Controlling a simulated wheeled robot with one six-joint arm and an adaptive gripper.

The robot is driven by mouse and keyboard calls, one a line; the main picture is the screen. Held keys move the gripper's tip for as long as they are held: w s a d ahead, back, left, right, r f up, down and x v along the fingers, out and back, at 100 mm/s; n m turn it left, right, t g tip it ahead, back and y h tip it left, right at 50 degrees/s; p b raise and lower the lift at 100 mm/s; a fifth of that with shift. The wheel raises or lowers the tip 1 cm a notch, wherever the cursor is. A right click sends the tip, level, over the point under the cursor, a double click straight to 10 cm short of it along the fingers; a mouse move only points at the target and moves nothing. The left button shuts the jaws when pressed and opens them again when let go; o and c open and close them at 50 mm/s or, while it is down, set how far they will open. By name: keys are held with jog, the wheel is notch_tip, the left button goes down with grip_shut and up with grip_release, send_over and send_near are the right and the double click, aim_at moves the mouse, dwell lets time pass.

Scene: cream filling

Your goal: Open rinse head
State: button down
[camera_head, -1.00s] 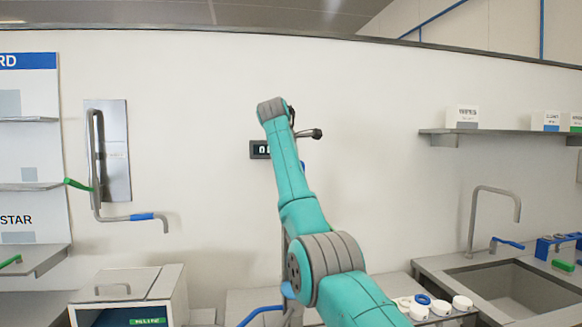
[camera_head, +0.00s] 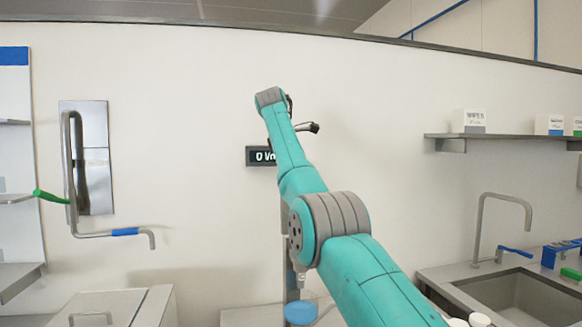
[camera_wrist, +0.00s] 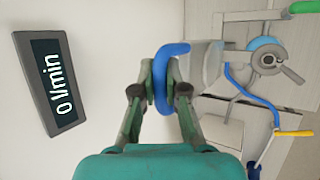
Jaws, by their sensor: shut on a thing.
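In the wrist view my gripper (camera_wrist: 164,88) is shut on a blue loop-shaped handle (camera_wrist: 172,49). A pale, partly see-through grey body (camera_wrist: 207,62) lies right beside the loop; I cannot tell whether they are joined or whether this is the rinse head. In the head view my arm reaches up toward the wall and hides what its fingers hold. On the wall at left hangs a bent grey pipe (camera_head: 67,150) with a green lever (camera_head: 50,196), a blue sleeve (camera_head: 125,231) and a down-turned end. A display (camera_wrist: 50,83) reads 0 l/min.
A blue disc (camera_head: 300,312) sits low near my arm, and shows in the wrist view (camera_wrist: 265,48) near a grey lever. A sink (camera_head: 518,297) with a tap is at right, below a shelf (camera_head: 490,136) with boxes. The wall between pipe and arm is clear.

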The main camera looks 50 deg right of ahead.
jog(key=shift+w, duration=0.15)
dwell(0.3)
jog(key=c, duration=1.2)
grip_release()
jog(key=v, duration=1.2)
jog(key=shift+d, duration=0.1)
